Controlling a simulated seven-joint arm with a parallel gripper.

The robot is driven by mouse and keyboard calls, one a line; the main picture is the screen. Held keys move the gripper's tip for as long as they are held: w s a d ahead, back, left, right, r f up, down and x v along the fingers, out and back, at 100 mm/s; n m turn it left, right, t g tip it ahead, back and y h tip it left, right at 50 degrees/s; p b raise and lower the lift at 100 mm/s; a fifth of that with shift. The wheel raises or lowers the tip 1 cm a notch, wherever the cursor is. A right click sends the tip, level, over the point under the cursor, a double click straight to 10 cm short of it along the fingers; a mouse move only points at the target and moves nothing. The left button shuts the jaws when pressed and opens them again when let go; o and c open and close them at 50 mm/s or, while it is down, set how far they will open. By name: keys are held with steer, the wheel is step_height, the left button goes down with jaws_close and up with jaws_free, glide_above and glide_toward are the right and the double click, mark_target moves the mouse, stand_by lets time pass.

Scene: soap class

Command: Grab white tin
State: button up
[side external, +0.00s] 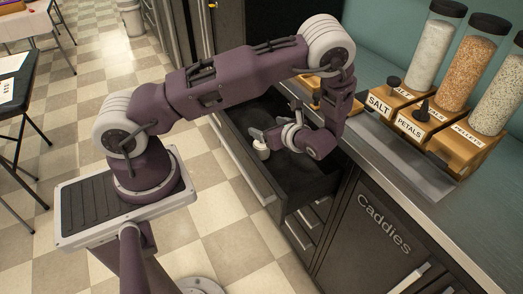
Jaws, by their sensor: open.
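A small white tin (262,152) is inside the open dark drawer (262,186), close to the drawer's front left wall. My gripper (267,137) is low in the drawer, reaching left from the wrist, with its fingers right at the tin. The jaws are open. The fingers overlap the tin's upper part in this view, so I cannot tell whether they touch it or how far they stand around it.
A counter edge runs right of the drawer. On it stand wooden holders (438,150) labelled "SALT" and "PETALS" with tall black-lidded jars (470,70). A "Caddies" cabinet door (385,235) is below. Checkered floor (225,235) lies left of the drawer.

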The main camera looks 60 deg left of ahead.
mark_target(264, 146)
step_height(264, 146, down, 9)
steer(key=shift+a+r, duration=0.1)
steer(key=x, duration=0.7)
steer(key=shift+a, duration=0.3)
steer(key=c, duration=1.7)
